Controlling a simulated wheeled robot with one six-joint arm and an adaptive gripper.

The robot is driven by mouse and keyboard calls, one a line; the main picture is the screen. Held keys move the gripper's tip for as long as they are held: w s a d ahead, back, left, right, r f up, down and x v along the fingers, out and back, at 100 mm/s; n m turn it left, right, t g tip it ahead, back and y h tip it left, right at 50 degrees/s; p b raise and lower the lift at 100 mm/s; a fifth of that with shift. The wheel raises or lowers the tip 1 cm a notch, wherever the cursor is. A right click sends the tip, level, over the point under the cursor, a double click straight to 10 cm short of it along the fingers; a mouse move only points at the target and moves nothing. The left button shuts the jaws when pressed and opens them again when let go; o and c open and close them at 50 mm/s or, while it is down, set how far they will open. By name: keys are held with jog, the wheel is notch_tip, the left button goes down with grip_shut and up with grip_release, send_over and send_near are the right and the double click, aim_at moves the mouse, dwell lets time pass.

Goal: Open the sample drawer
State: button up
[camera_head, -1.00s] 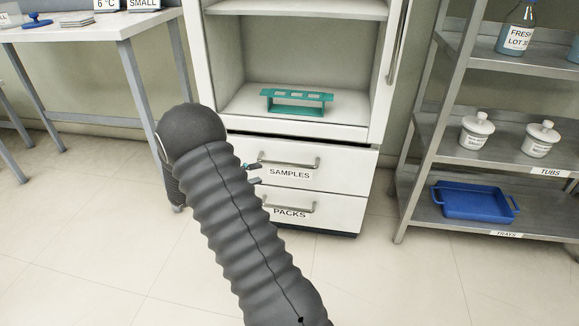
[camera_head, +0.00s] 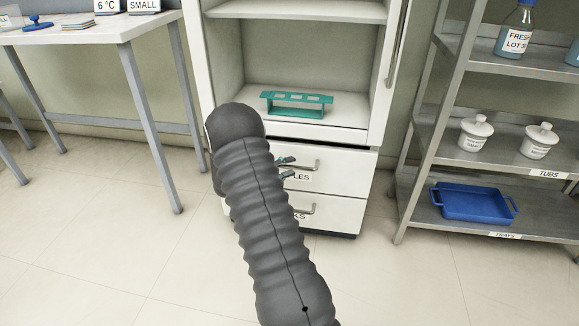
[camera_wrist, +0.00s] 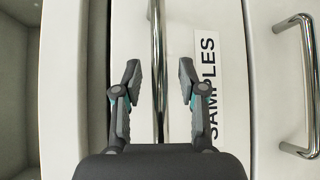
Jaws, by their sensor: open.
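The sample drawer (camera_head: 345,170) is the upper of two white drawers under the open cabinet. It looks shut. My gripper (camera_wrist: 158,75) is open, with one finger on each side of the handle in that view. I cannot tell whether either finger touches it. In the head view my gripper (camera_head: 287,167) is small and partly hidden behind my arm, at the drawer front.
The lower drawer (camera_head: 340,214) has its own handle (camera_wrist: 308,90). A teal rack (camera_head: 297,105) stands in the cabinet above. A metal shelf with a blue tray (camera_head: 474,202) and tubs is at the right. A table (camera_head: 90,33) is at the left. The floor in front is clear.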

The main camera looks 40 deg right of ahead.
jog(key=shift+d, duration=0.35)
grip_shut()
